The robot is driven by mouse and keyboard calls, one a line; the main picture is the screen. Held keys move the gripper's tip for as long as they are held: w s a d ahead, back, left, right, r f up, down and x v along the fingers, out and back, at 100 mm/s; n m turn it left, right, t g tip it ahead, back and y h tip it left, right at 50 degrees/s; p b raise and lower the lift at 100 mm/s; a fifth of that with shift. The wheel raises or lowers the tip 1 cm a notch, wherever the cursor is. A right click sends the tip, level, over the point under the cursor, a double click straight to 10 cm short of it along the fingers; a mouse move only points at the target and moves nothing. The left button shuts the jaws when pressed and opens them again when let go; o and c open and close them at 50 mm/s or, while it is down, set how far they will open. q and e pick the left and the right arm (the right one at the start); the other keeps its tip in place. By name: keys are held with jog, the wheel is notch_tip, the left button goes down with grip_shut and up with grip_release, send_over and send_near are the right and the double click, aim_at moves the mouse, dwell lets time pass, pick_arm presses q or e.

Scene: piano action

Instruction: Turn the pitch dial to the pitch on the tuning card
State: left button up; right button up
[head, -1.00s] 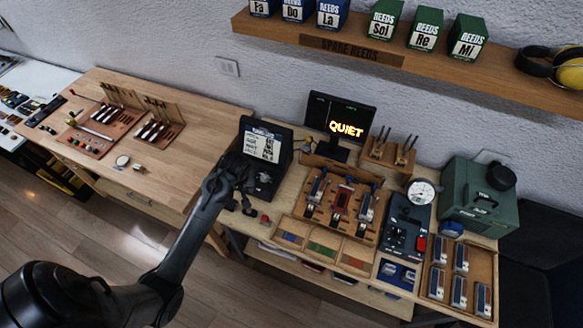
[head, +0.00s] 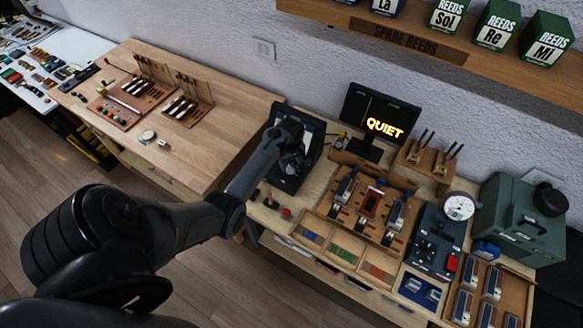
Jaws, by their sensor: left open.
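A black sloped box (head: 312,137) stands at the left end of the right-hand bench. A white card with writing on its upright face showed in the earlier view; my arm now hides most of it. My left gripper (head: 291,160) is in front of this box, open, seen from behind and above; its fingers blend with the dark box. I cannot tell whether they touch it. Any dial on the box is hidden behind the gripper. A dark control box (head: 436,246) with small knobs and a red button stands farther right. My right gripper is not in view.
A small lever (head: 270,201) and a red button (head: 286,213) are at the bench's front edge. A reed rack (head: 368,208), round gauge (head: 459,206) and green case (head: 520,220) stand right.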

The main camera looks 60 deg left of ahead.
aim_at(291, 168)
pick_arm(q)
jog(key=shift+f, duration=1.65)
jog(key=c, duration=1)
